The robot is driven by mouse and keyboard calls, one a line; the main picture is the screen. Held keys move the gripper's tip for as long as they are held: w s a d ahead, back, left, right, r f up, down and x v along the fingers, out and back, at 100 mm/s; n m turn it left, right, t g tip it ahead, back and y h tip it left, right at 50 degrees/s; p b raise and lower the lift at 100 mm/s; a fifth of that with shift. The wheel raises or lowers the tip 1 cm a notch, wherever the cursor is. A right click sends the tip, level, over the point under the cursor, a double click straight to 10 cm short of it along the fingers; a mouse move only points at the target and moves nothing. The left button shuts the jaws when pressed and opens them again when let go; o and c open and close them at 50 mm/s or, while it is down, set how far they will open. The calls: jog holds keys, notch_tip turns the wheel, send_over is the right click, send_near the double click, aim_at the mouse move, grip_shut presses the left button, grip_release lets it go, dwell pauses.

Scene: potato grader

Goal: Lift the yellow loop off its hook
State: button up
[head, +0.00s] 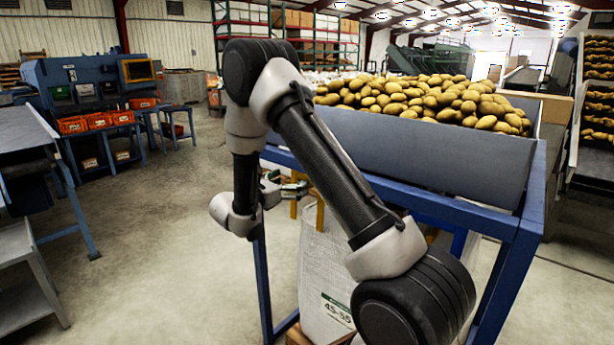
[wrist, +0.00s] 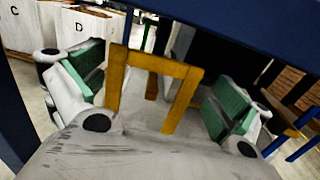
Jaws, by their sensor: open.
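The yellow loop (wrist: 153,64) is a flat strap bent into an upside-down U in the middle of the wrist view. My gripper (wrist: 157,88) is open, with one green-padded finger on each side of the loop and a visible gap to each. In the head view, yellow strap (head: 320,216) shows beside my gripper (head: 292,188), partly hidden by my arm. A white sack (head: 325,270) hangs or stands below, under the blue frame. I cannot clearly make out the loop's hook in either view.
A blue-framed hopper (head: 430,150) heaped with potatoes (head: 420,100) stands above the sack. A dark blue beam (wrist: 250,35) crosses the top of the wrist view. White sacks lettered C (wrist: 20,25) and D (wrist: 85,28) stand beyond. Open floor (head: 170,270) lies left.

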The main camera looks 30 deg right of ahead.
jog(key=x, duration=0.6)
jog(key=c, duration=1.3)
